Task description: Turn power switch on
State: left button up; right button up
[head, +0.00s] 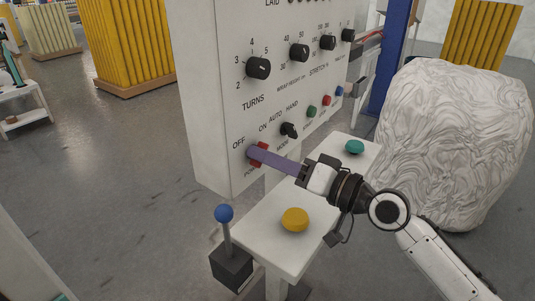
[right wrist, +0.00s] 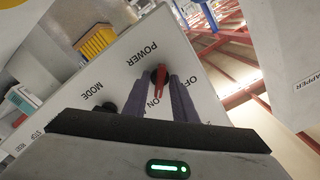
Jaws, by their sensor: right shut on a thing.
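The red power switch (head: 264,147) is at the lower left of the white control panel (head: 215,90), below the OFF and ON labels. In the right wrist view the red switch (right wrist: 161,76) sits between the two fingers, its handle pointing toward the ON lettering; its exact angle is partly hidden. My right gripper (head: 257,154) reaches in from the right with its purple fingers on the switch. The fingers also show in the right wrist view (right wrist: 162,92), closed on the handle. My left gripper is in neither view.
The black mode knob (head: 289,130) is just up and right of the power switch. A white stand with a yellow button (head: 294,219) and a green button (head: 355,147) lies below my right arm. A blue-ball lever (head: 224,214) stands left of it. A wrapped bale (head: 455,140) is at right.

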jog(key=shift+f+m, duration=0.1)
jog(key=shift+m, duration=0.2)
dwell(0.4)
jog(key=o, duration=0.7)
jog(key=b+v, duration=0.2)
jog(key=v, duration=0.8)
jog(key=shift+s+d+b, duration=0.1)
jog(key=shift+s+b, duration=0.05)
jog(key=shift+b, duration=0.25)
